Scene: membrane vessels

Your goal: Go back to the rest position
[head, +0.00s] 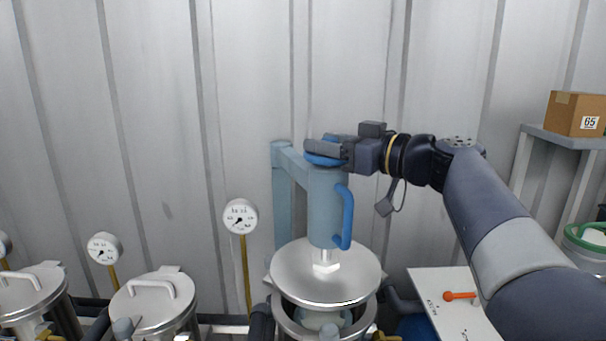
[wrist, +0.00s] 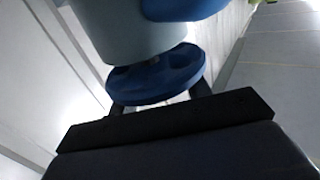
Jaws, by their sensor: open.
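My gripper (head: 326,148) is open at the top of a light-blue cylinder (head: 324,205), at its blue handwheel (head: 322,160). In the wrist view the handwheel (wrist: 157,76) sits just in front of and between my two dark fingers (wrist: 158,100); whether they touch it I cannot tell. The cylinder has a blue side handle (head: 346,218) and is carried by a light-blue bracket (head: 281,195). A round steel lid (head: 322,272) is below the cylinder, above an open vessel (head: 290,325) with a gap between them. My arm reaches in from the right.
Two lidded vessels (head: 152,297) (head: 30,288) stand at the left, with gauges (head: 240,217) (head: 104,248) on yellow stems. A white board (head: 440,300) with an orange-red handle (head: 458,296) is at the right. A cardboard box (head: 575,113) sits on a grey shelf (head: 560,134). A corrugated wall is behind.

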